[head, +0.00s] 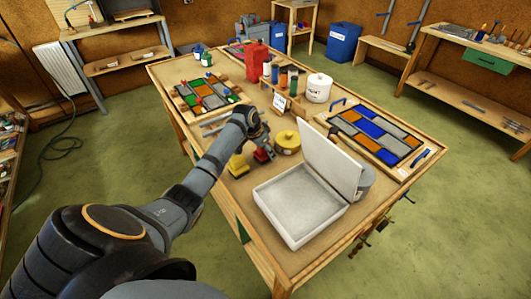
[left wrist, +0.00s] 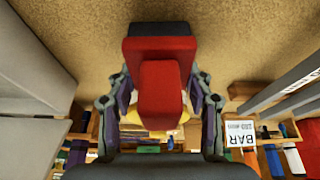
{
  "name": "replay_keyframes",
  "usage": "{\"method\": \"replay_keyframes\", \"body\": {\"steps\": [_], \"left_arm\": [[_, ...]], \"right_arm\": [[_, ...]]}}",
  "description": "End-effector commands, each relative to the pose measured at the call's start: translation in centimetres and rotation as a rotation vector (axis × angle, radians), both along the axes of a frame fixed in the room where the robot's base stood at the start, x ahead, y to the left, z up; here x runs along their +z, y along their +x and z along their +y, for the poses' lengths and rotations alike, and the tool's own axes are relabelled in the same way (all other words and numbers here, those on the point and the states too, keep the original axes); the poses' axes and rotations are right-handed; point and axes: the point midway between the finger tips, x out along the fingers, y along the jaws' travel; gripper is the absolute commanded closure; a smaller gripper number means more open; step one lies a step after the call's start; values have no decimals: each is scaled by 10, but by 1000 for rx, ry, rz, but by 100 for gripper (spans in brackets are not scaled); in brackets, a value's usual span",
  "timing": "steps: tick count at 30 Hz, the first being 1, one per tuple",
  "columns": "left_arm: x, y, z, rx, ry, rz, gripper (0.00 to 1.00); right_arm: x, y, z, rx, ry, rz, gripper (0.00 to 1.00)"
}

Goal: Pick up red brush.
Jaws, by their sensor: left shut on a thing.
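The red brush (head: 263,154) is on the near left part of the workbench (head: 222,210), beside a yellow brush (head: 238,165). My left gripper (head: 259,143) reaches down over it from the left. In the left wrist view the red brush (left wrist: 160,80) stands between both fingers of my left gripper (left wrist: 160,100), which are shut on its red body. Its dark end points to the top of that picture. I cannot tell whether the brush touches the bench top. My right gripper is in neither view.
An open white case (head: 297,210) lies right of the brushes, its lid raised. A yellow round tin (head: 288,142) stands just behind. Further back are a rack of bottles (head: 283,95), a white tub (head: 318,88), a red can (head: 256,60) and two coloured glass panels (head: 375,135) (head: 205,93).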

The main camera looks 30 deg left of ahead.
Motion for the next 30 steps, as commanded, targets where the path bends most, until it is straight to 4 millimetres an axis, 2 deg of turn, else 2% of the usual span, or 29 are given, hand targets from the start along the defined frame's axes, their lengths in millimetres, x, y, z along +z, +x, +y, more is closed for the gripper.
{"method": "replay_keyframes", "body": {"steps": [6, 12, 16, 22, 23, 28, 30], "left_arm": [[49, 2, 1, -1, 2, -8, 85], [85, 2, 0, -1, 1, -6, 85], [93, 1, 0, -1, 0, -3, 85], [94, 1, 0, -1, -1, -3, 85], [94, 1, 0, -1, -1, -3, 50], [94, 1, 0, -1, -1, -3, 73], [94, 1, 0, -1, 0, -2, 73]], "right_arm": [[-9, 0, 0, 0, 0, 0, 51], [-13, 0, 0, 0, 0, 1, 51], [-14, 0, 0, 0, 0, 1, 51], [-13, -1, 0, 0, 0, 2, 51], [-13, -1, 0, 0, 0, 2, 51], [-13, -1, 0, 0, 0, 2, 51], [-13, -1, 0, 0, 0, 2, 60]]}}
